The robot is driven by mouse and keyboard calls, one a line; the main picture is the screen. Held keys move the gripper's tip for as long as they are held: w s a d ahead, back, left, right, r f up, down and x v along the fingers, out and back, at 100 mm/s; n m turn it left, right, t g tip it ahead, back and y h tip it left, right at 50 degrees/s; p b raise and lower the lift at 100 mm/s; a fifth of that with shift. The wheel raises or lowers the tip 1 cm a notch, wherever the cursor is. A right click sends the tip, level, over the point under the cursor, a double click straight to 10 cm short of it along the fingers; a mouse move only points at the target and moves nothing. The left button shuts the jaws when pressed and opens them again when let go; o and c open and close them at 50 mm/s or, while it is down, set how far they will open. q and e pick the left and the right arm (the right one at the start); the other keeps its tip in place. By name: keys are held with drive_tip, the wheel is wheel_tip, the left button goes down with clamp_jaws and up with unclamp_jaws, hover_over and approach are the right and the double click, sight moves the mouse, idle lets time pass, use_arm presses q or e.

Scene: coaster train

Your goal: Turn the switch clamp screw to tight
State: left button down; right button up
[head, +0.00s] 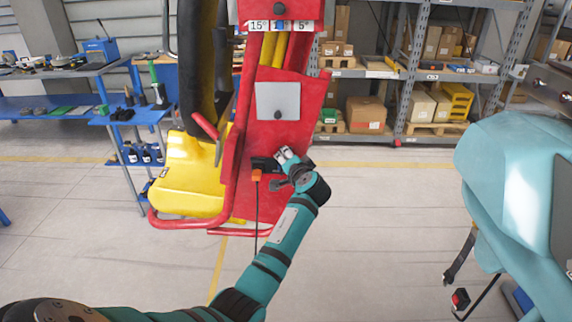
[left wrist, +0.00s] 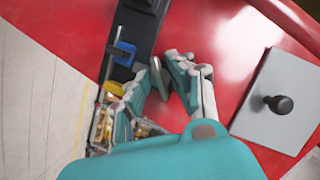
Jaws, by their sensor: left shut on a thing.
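The red panel (head: 290,135) of the coaster car carries a small black switch housing (head: 264,163), with an orange part (head: 256,175) and a hanging cable at its left. My left gripper (head: 283,155) is at the right end of this housing. In the left wrist view the black housing (left wrist: 140,28) has a blue piece (left wrist: 124,53) on its side. My left gripper (left wrist: 168,84) is shut on a small grey disc, apparently the clamp screw (left wrist: 159,76), beside the housing. The fingers partly hide the screw, and its turn angle cannot be read. My right gripper is not in view.
A grey plate (head: 278,100) with a black knob sits on the panel above the gripper. Red tube rails (head: 180,223) and a yellow body (head: 188,178) stand left. A blue workbench (head: 90,110) and shelves with boxes (head: 366,112) stand behind. Open floor lies right.

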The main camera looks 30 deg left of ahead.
use_arm(q)
drive_tip(key=m+y+b, duration=0.1)
drive_tip(key=m, duration=0.1)
drive_tip(key=m+y+b, duration=0.1)
drive_tip(key=shift+f+m+b, duration=0.3)
drive_tip(key=shift+m+b, duration=0.05)
drive_tip(key=shift+m, duration=0.05)
idle(0.5)
drive_tip(key=c, duration=1.2)
unclamp_jaws()
drive_tip(key=shift+r, duration=0.15)
drive_tip(key=v, duration=1.2)
drive_tip(key=shift+s, duration=0.15)
drive_tip(key=shift+f, duration=0.2)
